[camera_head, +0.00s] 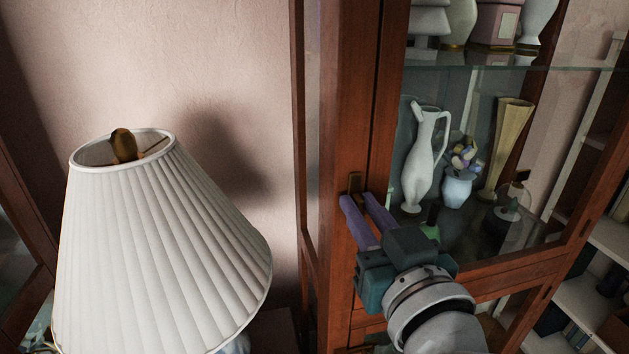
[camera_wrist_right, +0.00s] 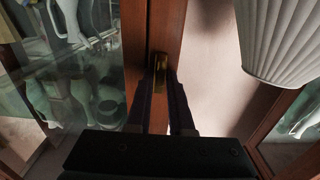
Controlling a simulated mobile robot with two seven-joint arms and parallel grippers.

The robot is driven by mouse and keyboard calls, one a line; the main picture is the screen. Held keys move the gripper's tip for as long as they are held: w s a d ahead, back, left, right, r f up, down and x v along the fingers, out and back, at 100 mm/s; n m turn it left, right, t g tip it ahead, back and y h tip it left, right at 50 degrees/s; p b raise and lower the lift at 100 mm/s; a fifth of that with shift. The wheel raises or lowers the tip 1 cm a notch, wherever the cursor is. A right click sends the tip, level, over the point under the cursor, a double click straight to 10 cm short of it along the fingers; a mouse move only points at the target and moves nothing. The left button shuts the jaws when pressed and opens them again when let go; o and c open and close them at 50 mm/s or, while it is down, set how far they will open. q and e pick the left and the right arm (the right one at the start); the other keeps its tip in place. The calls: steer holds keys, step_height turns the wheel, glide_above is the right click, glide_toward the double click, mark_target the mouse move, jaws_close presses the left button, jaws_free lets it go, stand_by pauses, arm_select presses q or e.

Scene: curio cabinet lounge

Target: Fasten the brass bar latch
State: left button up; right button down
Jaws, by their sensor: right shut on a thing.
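The brass bar latch (camera_head: 354,183) is a small, dull golden piece on the wooden front frame of the cabinet (camera_head: 352,100), beside the edge of the glass door. My right gripper (camera_head: 356,198) reaches up to it from below right, with its two purple fingers around it. In the right wrist view the brass latch (camera_wrist_right: 159,66) shows between the fingertips (camera_wrist_right: 161,78), which are shut on it. The fingers hide part of the latch, so I cannot tell its exact angle. The cabinet door looks closed. My left gripper is not in view.
A lamp with a white pleated shade (camera_head: 165,255) stands to the left, with a gap of wall before the cabinet. Behind the glass are a white jug (camera_head: 421,160), a tall yellowish vase (camera_head: 507,150) and other ornaments. A bookshelf (camera_head: 585,290) is at the right.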

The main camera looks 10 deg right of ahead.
steer(key=m+b, duration=0.1)
steer(key=m, duration=0.5)
steer(key=m+b, duration=0.1)
steer(key=m, duration=0.4)
steer(key=d+f+m+b, duration=0.1)
steer(key=m, duration=0.5)
steer(key=shift+m, duration=0.3)
stand_by(0.6)
steer(key=c, duration=0.9)
jaws_free()
steer(key=s, duration=0.5)
steer(key=s+b, duration=0.1)
steer(key=s, duration=0.4)
steer(key=shift+d+b, duration=0.2)
steer(key=shift+b, duration=0.1)
